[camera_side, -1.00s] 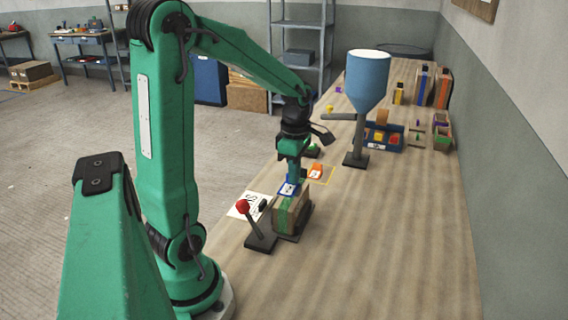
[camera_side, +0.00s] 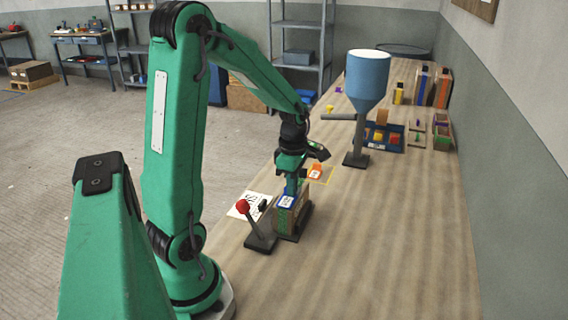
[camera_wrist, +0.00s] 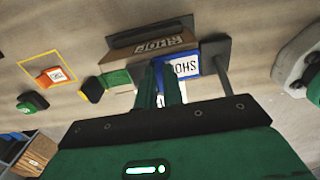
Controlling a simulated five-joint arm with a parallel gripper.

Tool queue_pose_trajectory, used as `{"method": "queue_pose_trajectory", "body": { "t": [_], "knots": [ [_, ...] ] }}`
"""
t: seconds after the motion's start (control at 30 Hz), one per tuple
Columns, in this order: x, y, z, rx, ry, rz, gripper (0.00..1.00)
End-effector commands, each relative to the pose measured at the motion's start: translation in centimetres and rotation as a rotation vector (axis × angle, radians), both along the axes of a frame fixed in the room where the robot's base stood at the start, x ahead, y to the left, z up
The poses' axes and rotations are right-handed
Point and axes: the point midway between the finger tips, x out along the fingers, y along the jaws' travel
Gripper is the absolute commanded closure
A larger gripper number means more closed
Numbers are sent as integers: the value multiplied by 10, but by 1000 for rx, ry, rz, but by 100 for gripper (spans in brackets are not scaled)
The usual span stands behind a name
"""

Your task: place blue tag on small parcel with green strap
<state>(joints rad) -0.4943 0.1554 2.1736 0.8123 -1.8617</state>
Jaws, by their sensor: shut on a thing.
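The blue tag (camera_side: 287,201) has a white face with dark lettering and a blue border. It also shows in the wrist view (camera_wrist: 184,68), beside my fingertips. My gripper (camera_side: 291,188) is shut on it, and the fingers (camera_wrist: 167,84) show in the wrist view. The small parcel (camera_side: 290,224) is a brown box with a green strap (camera_wrist: 117,78), standing on the table. The tag is over the parcel's top; I cannot tell whether it touches. The fingers and tag hide part of the parcel's top.
A red-knobbed lever (camera_side: 259,228) stands close at the parcel's left. An orange tag (camera_side: 316,172) lies inside a yellow outline behind. A blue hopper on a stand (camera_side: 367,82) and a blue bin (camera_side: 382,138) stand farther back. The table's right front is clear.

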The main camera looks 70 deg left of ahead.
Motion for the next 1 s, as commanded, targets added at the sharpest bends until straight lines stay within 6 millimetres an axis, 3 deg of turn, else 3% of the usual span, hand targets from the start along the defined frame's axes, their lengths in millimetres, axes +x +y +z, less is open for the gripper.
{"method": "queue_pose_trajectory", "body": {
  "t": [0.27, 0.3, 0.4, 0.77, 1.0],
  "knots": [
    [0, 0, -3, -1, 1, 0, 100],
    [0, 0, -3, -1, 1, 0, 85],
    [0, 0, -3, -1, 1, 0, 70],
    [0, 0, -1, 1, -1, 0, 70],
    [0, 0, 15, 1, -3, 0, 70]
  ]
}}
